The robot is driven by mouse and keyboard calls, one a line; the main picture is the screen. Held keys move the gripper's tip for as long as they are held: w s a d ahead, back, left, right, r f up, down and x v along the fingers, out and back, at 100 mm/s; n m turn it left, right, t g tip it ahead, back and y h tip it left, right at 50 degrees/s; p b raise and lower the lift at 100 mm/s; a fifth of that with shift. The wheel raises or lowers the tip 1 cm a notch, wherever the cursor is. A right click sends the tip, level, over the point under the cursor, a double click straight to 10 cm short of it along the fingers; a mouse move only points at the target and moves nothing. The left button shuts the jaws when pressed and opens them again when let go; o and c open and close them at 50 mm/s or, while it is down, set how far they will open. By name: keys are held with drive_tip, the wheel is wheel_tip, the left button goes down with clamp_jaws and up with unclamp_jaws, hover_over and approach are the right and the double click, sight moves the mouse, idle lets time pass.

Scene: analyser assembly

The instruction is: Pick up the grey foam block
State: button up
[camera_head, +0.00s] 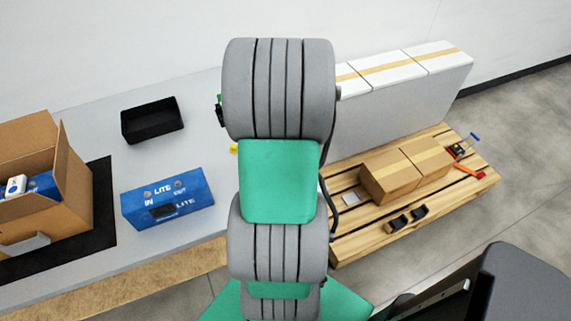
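I cannot make out a grey foam block with certainty. A small light-grey piece (27,244) lies at the lower left, against the front of the open cardboard box (75,190); I cannot tell whether it is foam. My gripper is not in view. My grey and green arm fills the middle of the picture and hides part of the table behind it.
A blue analyser box (185,188) and a black tray (128,126) stand on the grey table (110,262). A black mat (103,205) lies under the cardboard box. At right, a wooden pallet (345,240) bears brown cartons (392,182) and white boxes (400,105).

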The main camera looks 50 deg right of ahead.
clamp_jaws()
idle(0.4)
